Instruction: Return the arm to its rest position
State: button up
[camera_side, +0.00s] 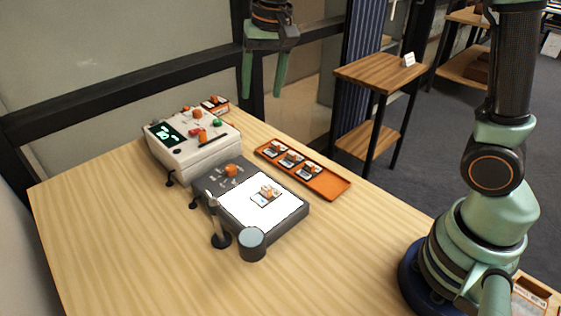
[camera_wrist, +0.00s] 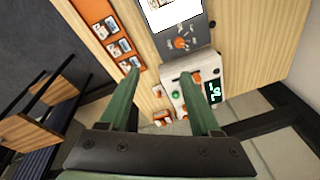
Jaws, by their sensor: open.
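My gripper (camera_side: 264,82) hangs high above the back of the wooden table, with its two green fingers pointing down and apart. Nothing is between the fingers. In the wrist view my gripper (camera_wrist: 164,82) is also open and empty, with the table far below it. My arm's base stands at the right of the side view, and the forearm between it and the gripper is out of the picture.
An orange tray (camera_side: 330,186) holds several small items. A dark device with a lit white panel (camera_side: 282,212) bears one small item. A cream machine with a green display (camera_side: 200,156) stands behind. A small shelf (camera_side: 378,72) is beyond the table. The table's front left (camera_side: 110,240) is clear.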

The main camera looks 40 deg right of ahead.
jog(key=s+d+n+t, duration=0.1)
jog(key=s+d+n, duration=0.1)
jog(key=s, duration=0.5)
jog(key=s+d+n+t, duration=0.2)
jog(key=s+d+n, duration=0.1)
jog(key=s, duration=0.5)
jog(key=shift+s+d+f+n, duration=0.15)
jog(key=shift+d+n, duration=0.15)
jog(key=shift+d, duration=0.15)
